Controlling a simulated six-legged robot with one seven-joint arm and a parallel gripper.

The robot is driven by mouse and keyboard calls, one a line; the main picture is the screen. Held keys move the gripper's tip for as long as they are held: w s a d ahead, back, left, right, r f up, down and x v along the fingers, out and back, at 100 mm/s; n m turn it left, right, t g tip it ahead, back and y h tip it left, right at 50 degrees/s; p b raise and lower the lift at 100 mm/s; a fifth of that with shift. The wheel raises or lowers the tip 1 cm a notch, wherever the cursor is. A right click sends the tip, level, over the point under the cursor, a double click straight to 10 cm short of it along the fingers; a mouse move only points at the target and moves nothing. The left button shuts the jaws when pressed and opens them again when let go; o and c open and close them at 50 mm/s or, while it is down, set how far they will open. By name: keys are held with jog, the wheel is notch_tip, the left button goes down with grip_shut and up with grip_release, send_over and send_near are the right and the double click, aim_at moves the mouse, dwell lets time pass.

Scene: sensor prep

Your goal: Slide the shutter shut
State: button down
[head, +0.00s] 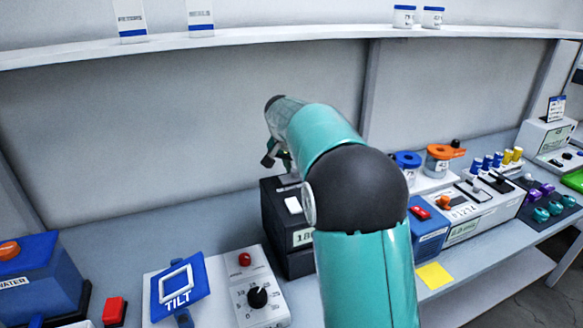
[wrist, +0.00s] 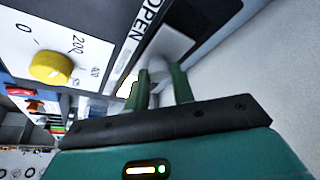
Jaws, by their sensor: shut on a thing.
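A black box (head: 272,222) with a numbered label stands on the bench, partly hidden behind my arm. In the wrist view a white "OPEN" label (wrist: 152,28) lies along a dark surface, and the pale shutter (wrist: 172,45) shows beside it. My gripper (wrist: 160,76) has its two green fingers on either side of a small pale handle (wrist: 155,88) and is shut on it. In the head view my gripper (head: 275,158) shows small and dark at the end of the arm, just above the box's back. The shutter's track is mostly hidden by the fingers.
A white panel with a yellow knob (wrist: 52,67) is close by on the left in the wrist view. A blue TILT stand (head: 178,292) and a dial box (head: 258,297) are in front left. Several instruments crowd the bench to the right. A shelf (head: 270,38) runs overhead.

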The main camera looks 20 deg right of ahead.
jog(key=d, duration=0.8)
jog(key=shift+d, duration=0.3)
jog(key=shift+r, duration=0.1)
jog(key=c, duration=1.2)
grip_release()
jog(key=shift+d, duration=0.15)
jog(key=shift+s+a+r, duration=0.15)
jog(key=shift+a+r, duration=0.15)
jog(key=shift+r, duration=0.05)
jog(key=v, duration=1.3)
